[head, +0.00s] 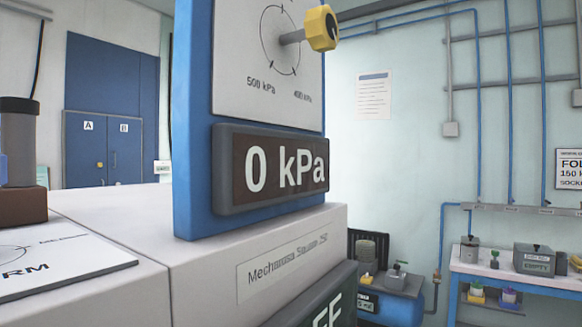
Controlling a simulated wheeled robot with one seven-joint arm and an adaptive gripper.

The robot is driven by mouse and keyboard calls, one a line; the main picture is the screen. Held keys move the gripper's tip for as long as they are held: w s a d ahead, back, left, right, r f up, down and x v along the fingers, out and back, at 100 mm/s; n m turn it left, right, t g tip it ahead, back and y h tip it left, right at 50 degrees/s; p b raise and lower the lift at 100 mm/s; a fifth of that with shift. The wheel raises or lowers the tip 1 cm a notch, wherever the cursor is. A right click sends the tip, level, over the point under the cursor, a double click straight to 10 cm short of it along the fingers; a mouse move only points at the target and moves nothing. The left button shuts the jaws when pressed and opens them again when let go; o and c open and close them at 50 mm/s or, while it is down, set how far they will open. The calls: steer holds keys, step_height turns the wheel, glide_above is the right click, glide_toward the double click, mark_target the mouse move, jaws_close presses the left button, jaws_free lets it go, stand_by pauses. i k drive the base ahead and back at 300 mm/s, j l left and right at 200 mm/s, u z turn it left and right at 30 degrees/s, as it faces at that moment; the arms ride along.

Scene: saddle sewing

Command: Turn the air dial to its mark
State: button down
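The air dial is a yellow knob (322,27) on a grey shaft, standing out from a white dial plate (240,70) at the top middle of the head view. The plate carries a printed circle with "500 kPa" and "400 kPa" near its lower part; its upper part is cut off by the frame. A dark display (270,168) below it reads "0 kPa". Both are on a blue upright panel (190,120). My gripper is not in view. I cannot tell which way the knob points against the printed marks.
The panel stands on a light grey cabinet (130,240). A white printed card (60,262) lies at left by a dark cylinder on a brown block (22,200). A bench (515,275) with small items and a blue compressor (390,300) stand at right. Blue pipes run along the wall.

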mark_target(321, 30)
steer(key=k+l+u, duration=0.25)
steer(key=l+u, duration=0.2)
steer(key=k+l+u, duration=0.2)
steer(key=u, duration=0.2)
steer(key=k, duration=0.1)
